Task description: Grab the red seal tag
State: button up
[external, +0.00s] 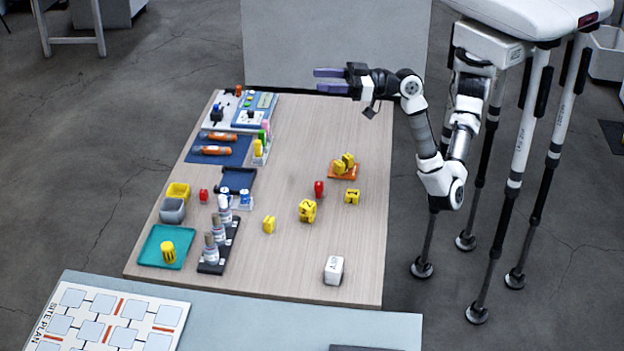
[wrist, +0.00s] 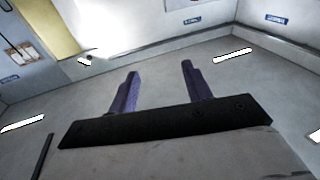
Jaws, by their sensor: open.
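Two small red pieces are on the wooden table in the external view. One red piece (external: 319,188) stands near the middle, left of the yellow pieces on an orange tray. The other red piece (external: 203,195) is at the left, beside the yellow and grey bins. Which one is the seal tag I cannot tell at this size. My gripper (external: 318,80) is open and empty, raised over the far end of the table, well away from both. In the wrist view its two purple fingers (wrist: 160,68) are apart, with only floor and walls beyond; no red piece shows there.
Yellow pieces (external: 307,211) lie around the middle, near the orange tray (external: 342,176). A black rack (external: 210,268) of bottles, a teal tray (external: 152,250) and a blue mat (external: 199,158) line the left side. A white block (external: 334,270) stands near the front. The right far tabletop is clear.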

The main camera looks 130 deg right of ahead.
jog(key=d+f+m+g, duration=0.1)
jog(key=d+f+g, duration=0.4)
jog(key=d+f, duration=0.25)
jog(key=m+g+y, duration=0.2)
jog(key=g+y, duration=0.6)
jog(key=g, duration=0.2)
send_near(319, 183)
jog(key=f, duration=0.3)
jog(key=d+f+p, duration=0.1)
jog(key=f, duration=0.1)
jog(key=shift+w+f, duration=0.15)
jog(key=shift+f, duration=0.15)
jog(key=shift+w+d+f+p, duration=0.1)
jog(key=shift+w+f+p, duration=0.15)
jog(key=shift+f, duration=0.8)
jog(key=shift+w+d+f+p, duration=0.1)
jog(key=shift+w+f+p, duration=0.15)
jog(key=shift+f, duration=0.8)
jog(key=shift+w+d+f+p, duration=0.15)
jog(key=shift+f+p, duration=0.1)
jog(key=shift+f, duration=0.8)
jog(key=shift+a, duration=0.1)
jog(key=c, duration=1)
jog(key=shift+r, duration=0.15)
jog(key=shift+c, duration=0.2)
